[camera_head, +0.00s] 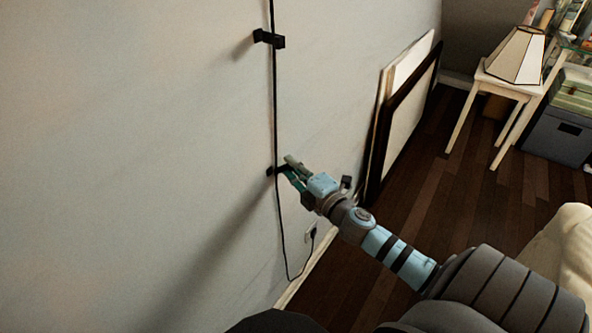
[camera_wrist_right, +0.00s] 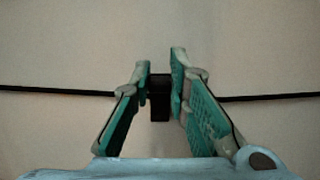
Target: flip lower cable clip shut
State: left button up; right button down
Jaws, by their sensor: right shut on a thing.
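The lower cable clip (camera_head: 270,172) is a small dark piece on the wall, partly hidden by my right gripper (camera_head: 290,172). In the right wrist view the dark clip (camera_wrist_right: 160,98) sits between the two teal-padded fingers of my right gripper (camera_wrist_right: 161,85), which are shut on it. The black cable (camera_head: 277,110) runs down the wall past the clip. In the right wrist view the cable (camera_wrist_right: 55,91) crosses sideways behind the fingers. I cannot tell whether the clip's flap is closed. My left gripper is not in view.
An upper clip (camera_head: 269,39) holds the cable higher on the wall. The cable ends at a wall outlet (camera_head: 311,233). Framed panels (camera_head: 404,115) lean on the wall to the right. A small table (camera_head: 507,88) with a lampshade (camera_head: 517,54) stands farther back.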

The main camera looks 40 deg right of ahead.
jog(key=n+y+b, duration=0.1)
jog(key=y, duration=0.1)
jog(key=w+n+y, duration=0.1)
jog(key=shift+w+d+f+n+y+b, duration=0.1)
jog(key=shift+d+n+y+b, duration=0.1)
jog(key=shift+n+y+b, duration=0.15)
jog(key=c, duration=1.5)
grip_release()
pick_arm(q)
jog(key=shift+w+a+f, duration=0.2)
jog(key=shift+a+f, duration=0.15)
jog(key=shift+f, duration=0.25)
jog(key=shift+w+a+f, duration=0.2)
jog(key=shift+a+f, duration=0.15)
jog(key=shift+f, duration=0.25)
pick_arm(e)
jog(key=shift+a, duration=0.1)
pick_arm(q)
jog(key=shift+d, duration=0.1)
pick_arm(e)
jog(key=shift+d, duration=0.2)
